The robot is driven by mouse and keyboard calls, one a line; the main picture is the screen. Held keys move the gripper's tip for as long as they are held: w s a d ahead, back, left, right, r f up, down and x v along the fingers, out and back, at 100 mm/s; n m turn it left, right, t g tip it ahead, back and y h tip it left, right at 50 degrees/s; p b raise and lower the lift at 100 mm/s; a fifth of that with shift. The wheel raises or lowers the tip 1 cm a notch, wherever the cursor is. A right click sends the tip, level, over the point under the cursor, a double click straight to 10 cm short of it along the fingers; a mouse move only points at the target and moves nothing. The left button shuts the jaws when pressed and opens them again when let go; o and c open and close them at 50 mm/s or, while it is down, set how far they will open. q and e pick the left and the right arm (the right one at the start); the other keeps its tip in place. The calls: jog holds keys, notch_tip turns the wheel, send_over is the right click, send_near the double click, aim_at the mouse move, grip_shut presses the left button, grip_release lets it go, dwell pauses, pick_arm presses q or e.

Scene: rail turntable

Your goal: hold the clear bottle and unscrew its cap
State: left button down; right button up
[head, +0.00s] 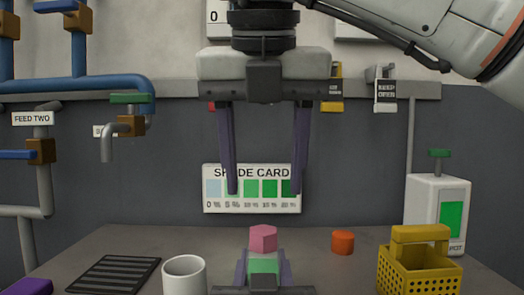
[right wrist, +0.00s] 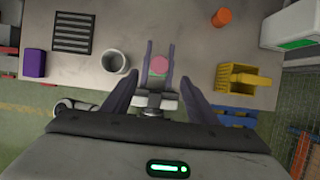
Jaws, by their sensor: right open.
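The bottle (head: 263,266) stands at the front middle of the table, upright, with green showing in its body and a pink faceted cap (head: 263,238) on top. In the right wrist view the cap (right wrist: 159,65) shows from above. My left gripper (right wrist: 160,58) reaches in from the near side, its purple fingers along both sides of the bottle; it appears shut on it. The bottle's lower part is hidden in the head view. My right gripper (head: 265,191) is open and empty, pointing down, with its fingertips above the cap and apart from it.
A white mug (head: 184,276) and a black ribbed mat (head: 114,274) are left of the bottle. An orange cylinder (head: 343,242) and a yellow basket (head: 418,264) are to the right. A white dispenser (head: 438,190) stands farther right. A shade card (head: 220,203) hangs behind.

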aim_at(265, 230)
jog(key=x, duration=0.9)
jog(key=shift+c, duration=0.3)
jog(key=c, duration=1.1)
jog(key=n+y, duration=0.1)
jog(key=n, duration=0.1)
jog(key=shift+d+n, duration=0.1)
jog(key=shift+n, duration=0.2)
jog(key=n+y, duration=0.1)
jog(key=n, duration=0.2)
jog(key=shift+g, duration=0.3)
